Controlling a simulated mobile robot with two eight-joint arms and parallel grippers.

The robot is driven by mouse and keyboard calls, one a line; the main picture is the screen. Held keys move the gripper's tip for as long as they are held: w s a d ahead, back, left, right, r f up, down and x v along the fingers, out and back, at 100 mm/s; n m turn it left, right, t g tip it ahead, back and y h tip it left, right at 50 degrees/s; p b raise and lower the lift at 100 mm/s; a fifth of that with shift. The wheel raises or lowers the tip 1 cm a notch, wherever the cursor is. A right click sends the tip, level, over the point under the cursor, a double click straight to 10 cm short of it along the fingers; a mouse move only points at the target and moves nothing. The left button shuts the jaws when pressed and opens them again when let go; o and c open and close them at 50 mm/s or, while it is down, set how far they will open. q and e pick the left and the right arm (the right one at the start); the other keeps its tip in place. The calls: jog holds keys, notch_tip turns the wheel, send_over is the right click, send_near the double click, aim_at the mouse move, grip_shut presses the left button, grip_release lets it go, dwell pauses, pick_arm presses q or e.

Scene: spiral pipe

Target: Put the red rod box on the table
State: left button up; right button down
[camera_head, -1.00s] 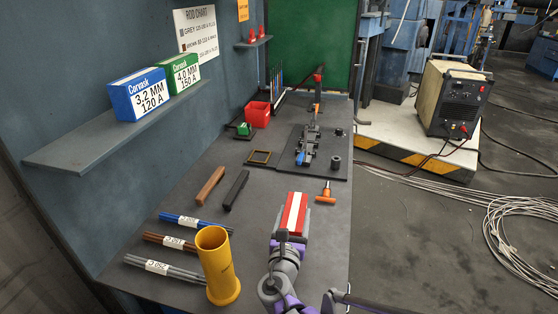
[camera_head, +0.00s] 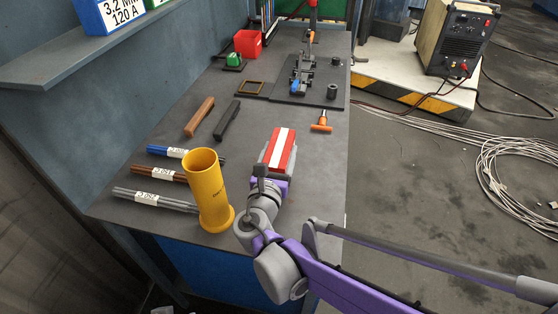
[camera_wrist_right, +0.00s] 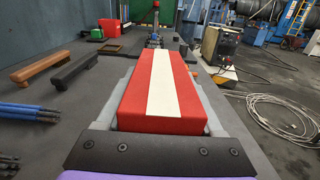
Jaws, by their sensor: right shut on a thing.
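The red rod box (camera_head: 279,149) has a white stripe along its top. It is at the right part of the dark grey table (camera_head: 180,105), near the front. My right gripper (camera_head: 272,172) is shut on the red rod box, with my arm coming in from the lower right. In the right wrist view the red rod box (camera_wrist_right: 165,92) fills the middle between the jaws, lying flat and pointing away. I cannot tell whether its underside touches the table. My left gripper is not in view.
A yellow cylinder (camera_head: 208,190) stands left of my right gripper. Rod bundles (camera_head: 158,173) lie further left. A brown bar (camera_head: 200,117), a black bar (camera_head: 227,119), an orange-handled tool (camera_head: 321,122) and a red bin (camera_head: 248,44) are beyond. A shelf (camera_head: 70,62) overhangs at left.

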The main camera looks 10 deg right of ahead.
jog(key=shift+f+b, duration=0.45)
jog(key=shift+f, duration=1.3)
jog(key=shift+f, duration=0.1)
grip_release()
jog(key=shift+s+a, duration=0.1)
jog(key=shift+s, duration=0.1)
jog(key=p+v, duration=0.1)
jog(key=v, duration=1)
jog(key=shift+s, duration=0.3)
jog(key=shift+r, duration=0.2)
